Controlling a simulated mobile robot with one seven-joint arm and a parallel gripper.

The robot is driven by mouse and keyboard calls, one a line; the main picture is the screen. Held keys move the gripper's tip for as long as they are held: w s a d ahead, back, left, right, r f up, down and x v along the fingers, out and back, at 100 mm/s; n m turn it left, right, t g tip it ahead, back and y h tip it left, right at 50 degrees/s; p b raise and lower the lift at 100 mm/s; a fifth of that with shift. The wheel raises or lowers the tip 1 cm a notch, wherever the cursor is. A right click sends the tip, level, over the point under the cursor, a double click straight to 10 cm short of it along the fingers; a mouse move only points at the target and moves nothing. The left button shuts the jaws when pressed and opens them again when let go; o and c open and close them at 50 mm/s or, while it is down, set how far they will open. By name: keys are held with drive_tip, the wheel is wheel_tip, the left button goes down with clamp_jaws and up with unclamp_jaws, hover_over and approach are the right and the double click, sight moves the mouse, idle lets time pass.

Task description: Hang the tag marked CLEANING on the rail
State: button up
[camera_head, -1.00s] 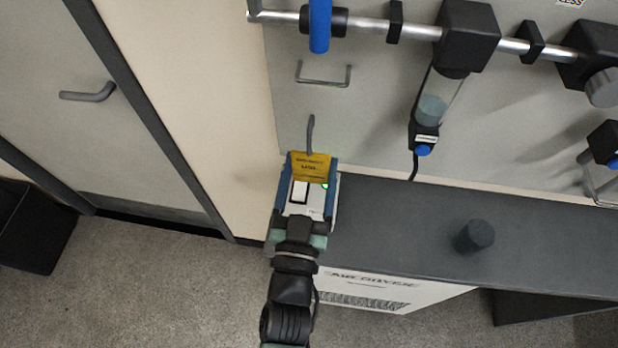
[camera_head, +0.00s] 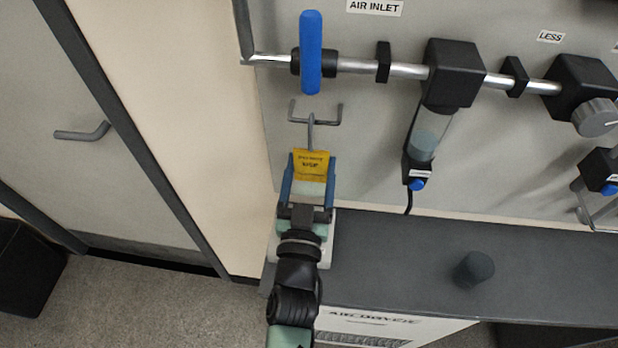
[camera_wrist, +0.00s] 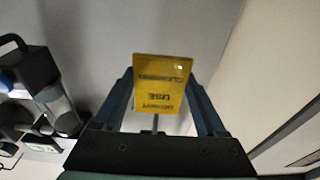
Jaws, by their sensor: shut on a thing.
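A yellow tag (camera_head: 311,165) with a grey hook on its top is held between the fingers of my gripper (camera_head: 309,180). In the wrist view the tag (camera_wrist: 162,85) shows upside-down print; the words CLEANING and USE can be made out. My gripper (camera_wrist: 160,105) is shut on the tag. The small grey wire rail (camera_head: 316,119) is fixed to the wall panel below the blue handle. In the head view the tag's hook overlaps the rail. I cannot tell whether they touch.
A blue valve handle (camera_head: 311,52) sits on a metal pipe above the rail. A filter bowl (camera_head: 429,133) hangs to the right. A dark bench top (camera_head: 400,250) with a black knob (camera_head: 474,269) lies below. A door handle (camera_head: 83,132) is at left.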

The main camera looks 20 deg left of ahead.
sight(316, 136)
drive_tip(key=shift+f+x, duration=0.1)
drive_tip(key=shift+x, duration=0.8)
drive_tip(key=shift+f+x, duration=0.15)
drive_tip(key=shift+x, duration=0.7)
drive_tip(key=shift+f+b, duration=1.15)
drive_tip(key=shift+b, duration=0.1)
drive_tip(key=o, duration=1)
drive_tip(key=shift+s, duration=0.15)
drive_tip(key=b+v, duration=0.3)
drive_tip(key=v, duration=1)
